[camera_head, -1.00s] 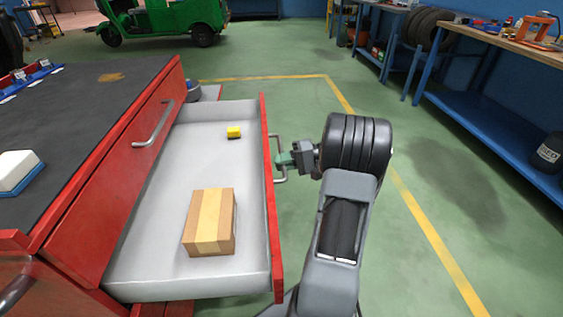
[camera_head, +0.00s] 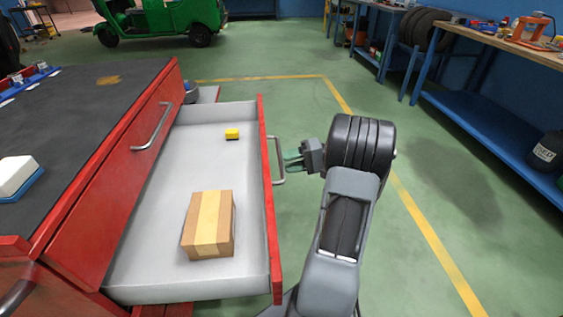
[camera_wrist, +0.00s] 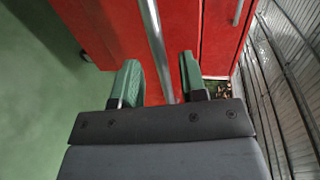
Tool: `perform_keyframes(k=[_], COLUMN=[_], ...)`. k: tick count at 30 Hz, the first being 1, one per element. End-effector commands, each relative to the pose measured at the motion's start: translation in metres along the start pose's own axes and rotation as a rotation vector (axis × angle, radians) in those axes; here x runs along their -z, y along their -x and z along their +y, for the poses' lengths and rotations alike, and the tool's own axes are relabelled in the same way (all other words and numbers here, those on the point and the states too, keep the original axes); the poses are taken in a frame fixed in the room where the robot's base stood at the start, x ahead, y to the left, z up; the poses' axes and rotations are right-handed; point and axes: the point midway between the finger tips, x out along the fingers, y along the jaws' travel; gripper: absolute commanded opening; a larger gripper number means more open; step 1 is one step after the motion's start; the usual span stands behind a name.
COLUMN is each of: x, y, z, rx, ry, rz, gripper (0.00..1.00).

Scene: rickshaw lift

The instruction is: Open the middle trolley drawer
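The red trolley (camera_head: 72,97) stands at the left with a dark top. A drawer below its closed upper drawer (camera_head: 125,160) is pulled far out; its grey tray shows, with a red front (camera_head: 267,200). A metal bar handle (camera_head: 280,160) is on that front. My gripper (camera_head: 291,160), with green fingers, is at the handle from the right. In the wrist view the fingers of my gripper (camera_wrist: 160,78) are spread, and the handle bar (camera_wrist: 156,40) runs between them with gaps on both sides.
A white-and-blue item (camera_head: 17,178) is on the trolley top. A blue workbench (camera_head: 490,105) stands at the right. Green floor is free between.

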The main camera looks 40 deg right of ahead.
Motion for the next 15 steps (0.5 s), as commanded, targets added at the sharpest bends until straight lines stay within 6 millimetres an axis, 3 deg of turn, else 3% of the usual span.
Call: perform_keyframes(k=[6,15], x=[0.001,0.001], y=[0.048,0.093], z=[-0.003,-0.001], rx=[0.001,0.001], ry=[0.000,0.000], rz=[0.004,0.002], gripper=[0.39,0.39])
